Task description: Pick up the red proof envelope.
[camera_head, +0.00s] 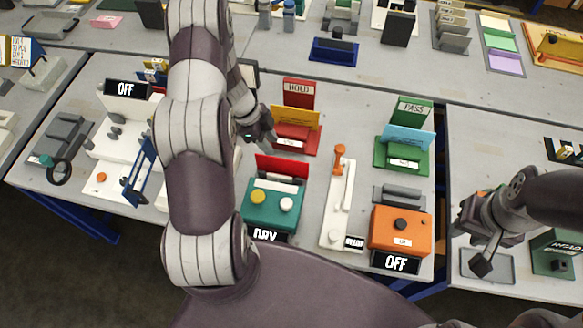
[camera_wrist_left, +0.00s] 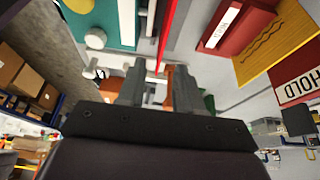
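The red proof envelope (camera_head: 283,168) stands upright at the back of the teal device labelled DRY (camera_head: 272,209). In the left wrist view it shows nearly edge-on as a thin red strip (camera_wrist_left: 164,36), beyond the fingers and roughly in line with the gap between them. My left gripper (camera_head: 266,137) is behind and slightly left of the envelope, near the red HOLD stand. Its two fingers (camera_wrist_left: 157,88) are apart with nothing visible between them. My right gripper (camera_head: 484,258) is at the right, over a grey tray; its finger opening is unclear.
The red HOLD stand (camera_head: 301,137) with a yellow card (camera_head: 294,116) is close to the left gripper. A white lever device (camera_head: 337,205), an orange box (camera_head: 400,230) and a green PASS stand (camera_head: 402,155) stand to the right. A white plotter (camera_head: 120,150) is at the left.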

